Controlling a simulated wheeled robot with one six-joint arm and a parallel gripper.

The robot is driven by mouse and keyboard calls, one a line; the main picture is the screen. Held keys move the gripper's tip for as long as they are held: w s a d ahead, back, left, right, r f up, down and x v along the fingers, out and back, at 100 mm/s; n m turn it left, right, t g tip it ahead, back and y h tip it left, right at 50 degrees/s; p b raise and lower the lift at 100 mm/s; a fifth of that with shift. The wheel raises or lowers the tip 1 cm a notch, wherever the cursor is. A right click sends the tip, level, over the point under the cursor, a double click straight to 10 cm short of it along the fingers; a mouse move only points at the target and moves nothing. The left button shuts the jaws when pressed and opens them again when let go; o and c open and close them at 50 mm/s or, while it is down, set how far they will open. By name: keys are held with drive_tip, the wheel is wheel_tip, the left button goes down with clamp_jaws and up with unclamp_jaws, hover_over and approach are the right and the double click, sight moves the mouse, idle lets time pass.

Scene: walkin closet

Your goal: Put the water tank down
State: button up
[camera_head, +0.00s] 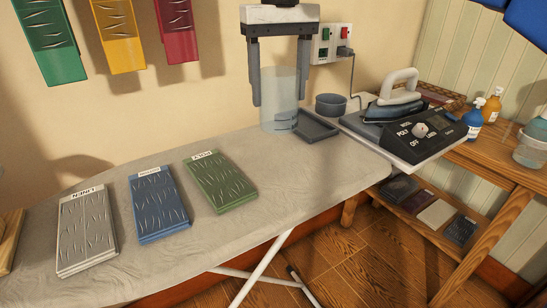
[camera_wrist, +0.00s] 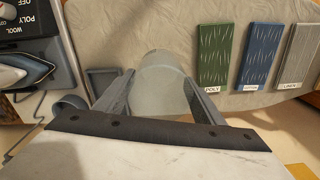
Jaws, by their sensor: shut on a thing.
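The water tank (camera_head: 279,98) is a clear, pale cylinder, upright, with a little liquid showing low in it. It also shows in the wrist view (camera_wrist: 162,85), between my fingers. My gripper (camera_head: 280,99) comes down from above and is shut on the tank, one finger on each side. The tank's base is at or just above the ironing board (camera_head: 285,175), by the left edge of a shallow dark grey tray (camera_head: 318,127). I cannot tell whether the base touches the board.
Grey, blue (camera_head: 158,203) and green (camera_head: 220,180) fabric pads lie on the board's front left. An iron (camera_head: 392,95) sits on a control unit at right, beside a dark cup (camera_head: 331,104). A socket panel (camera_head: 331,43) is on the wall behind. The board's middle is clear.

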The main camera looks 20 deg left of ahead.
sight(280, 70)
wheel_tip(280, 70, down, 9)
idle(0.5)
drive_tip(key=o, duration=1.1)
drive_tip(key=shift+f, duration=0.1)
wheel_tip(280, 70, up, 12)
drive_tip(key=shift+r, duration=0.15)
drive_tip(key=shift+d, duration=0.1)
